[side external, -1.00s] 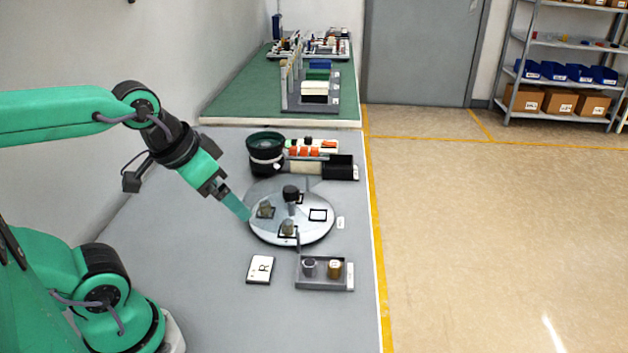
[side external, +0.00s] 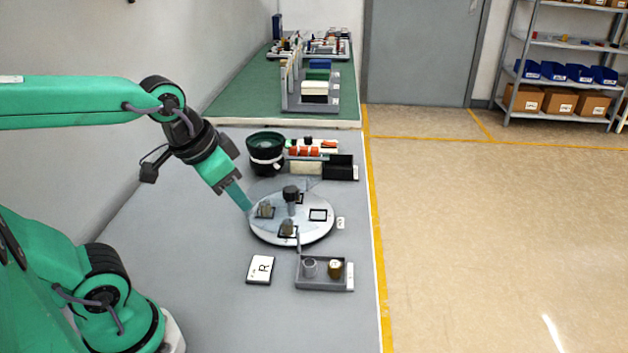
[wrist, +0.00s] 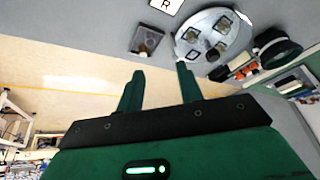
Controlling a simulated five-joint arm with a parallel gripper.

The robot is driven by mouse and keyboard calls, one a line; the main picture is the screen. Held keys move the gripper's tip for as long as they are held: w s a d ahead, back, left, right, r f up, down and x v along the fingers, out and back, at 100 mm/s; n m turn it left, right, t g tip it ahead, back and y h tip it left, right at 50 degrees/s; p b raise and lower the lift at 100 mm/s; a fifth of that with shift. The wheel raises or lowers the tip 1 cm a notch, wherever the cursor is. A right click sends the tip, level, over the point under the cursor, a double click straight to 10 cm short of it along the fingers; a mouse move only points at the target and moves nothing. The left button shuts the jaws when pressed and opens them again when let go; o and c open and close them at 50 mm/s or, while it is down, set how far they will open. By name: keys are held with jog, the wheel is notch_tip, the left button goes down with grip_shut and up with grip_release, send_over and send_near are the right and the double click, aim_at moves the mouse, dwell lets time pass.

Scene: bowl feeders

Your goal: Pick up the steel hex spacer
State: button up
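A small grey tray (side external: 324,286) near the front holds a grey metal part (side external: 309,267) at left and a brass-coloured part (side external: 335,268) at right. The round silver plate (side external: 325,229) behind it carries dull parts on its left nest (side external: 265,211) and front nest (side external: 287,230); its right nest (side external: 318,215) looks empty. I cannot tell for sure which part is the steel hex spacer. My gripper (side external: 248,206) hangs tilted at the plate's left edge. In the wrist view my gripper (wrist: 160,69) has its two fingers apart with nothing between them.
A black knob (side external: 291,193) stands up from the plate's middle. A white card marked R (side external: 260,269) lies left of the tray. A dark green bowl feeder (side external: 265,145) and a black bin (side external: 340,167) stand behind the plate.

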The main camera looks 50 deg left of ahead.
jog(key=w+d+f+m+g, duration=0.25)
jog(key=w+f+m, duration=0.2)
jog(key=w, duration=0.35)
jog(key=m+g, duration=0.2)
jog(key=m, duration=0.1)
send_over(309, 263)
notch_tip(309, 263, down, 10)
jog(key=shift+d+f, duration=0.1)
jog(key=shift+f, duration=0.15)
jog(key=shift+w+f+g, duration=0.15)
jog(key=shift+f+g, duration=0.1)
jog(key=shift+f, duration=0.1)
jog(key=shift+f, duration=1.2)
jog(key=shift+f, duration=0.1)
jog(key=shift+f, duration=2.5)
